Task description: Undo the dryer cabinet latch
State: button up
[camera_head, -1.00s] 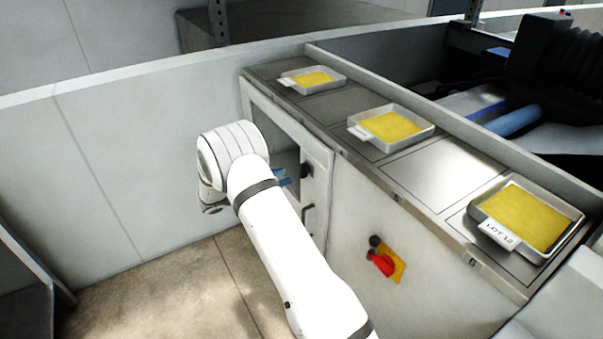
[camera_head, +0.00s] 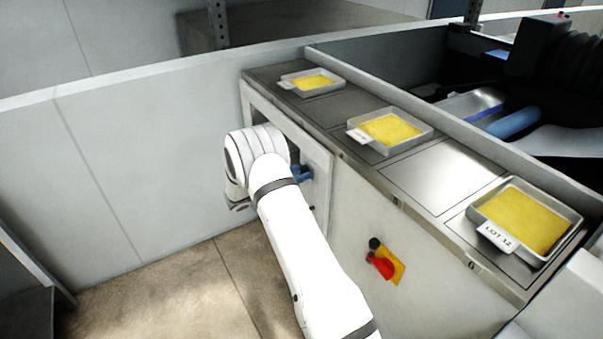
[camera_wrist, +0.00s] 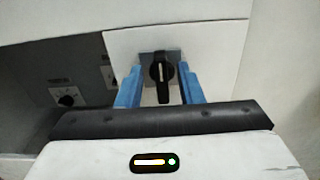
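The dryer cabinet (camera_head: 322,160) has a pale door below the counter, partly hidden by my arm in the head view. In the wrist view the black latch knob (camera_wrist: 161,76) sits on a grey plate on the pale door panel (camera_wrist: 205,50), its handle pointing roughly up and down in the picture. My gripper (camera_wrist: 158,82) is open, its two blue fingers on either side of the latch. There are gaps between fingers and latch, and I cannot tell whether they touch it. In the head view only a little blue of my gripper (camera_head: 303,173) shows at the door.
A red and yellow switch (camera_head: 382,262) is on the cabinet front, right of the door. Trays of yellow sheet, one marked as a lot (camera_head: 497,236), stand on the counter above. Another dark knob (camera_wrist: 67,97) shows at left in the wrist view. Floor at left is clear.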

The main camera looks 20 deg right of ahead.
jog(key=c, duration=0.6)
jog(key=shift+d+r, duration=0.1)
jog(key=shift+d, duration=0.25)
jog(key=shift+c, duration=0.3)
jog(key=m+b, duration=0.6)
jog(key=b, duration=0.2)
jog(key=m+b, duration=0.6)
jog(key=b, duration=0.2)
jog(key=m+b, duration=0.6)
jog(key=b, duration=0.2)
jog(key=shift+s+a+f, duration=0.25)
jog(key=shift+a+f, duration=0.05)
jog(key=shift+a, duration=0.05)
jog(key=shift+b, duration=0.3)
jog(key=o, duration=0.7)
jog(key=shift+c, duration=0.2)
